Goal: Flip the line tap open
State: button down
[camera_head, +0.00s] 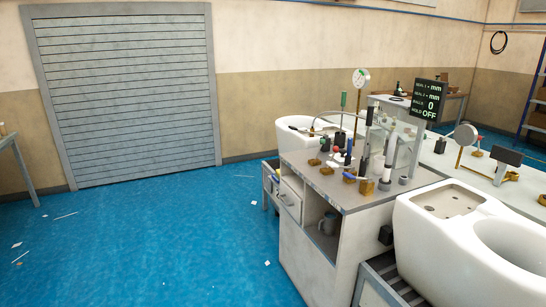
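I cannot pick out the line tap for certain; the fittings are small at this distance. A grey-topped bench (331,187) right of the middle carries several small brass-coloured pieces and upright tools. A round white dial (361,78) stands on a thin brass stem behind the bench. Another round disc (466,134) on a brass stem stands farther right on a white surface. Whether a tap handle is open or shut cannot be seen. My gripper is not in view.
A white toilet bowl (478,236) sits at the right on a grey roller frame (379,287). Another white ceramic piece (297,137) is behind the bench. A black display (429,99) reads OFF at the bottom. Blue floor (170,240) is mostly clear, with small scraps, before a shutter (130,95).

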aim_at(322, 141)
jog(key=u, duration=0.25)
jog(key=i, duration=0.8)
jog(key=u, duration=0.5)
jog(key=i, duration=1.15)
jog(key=u, duration=0.4)
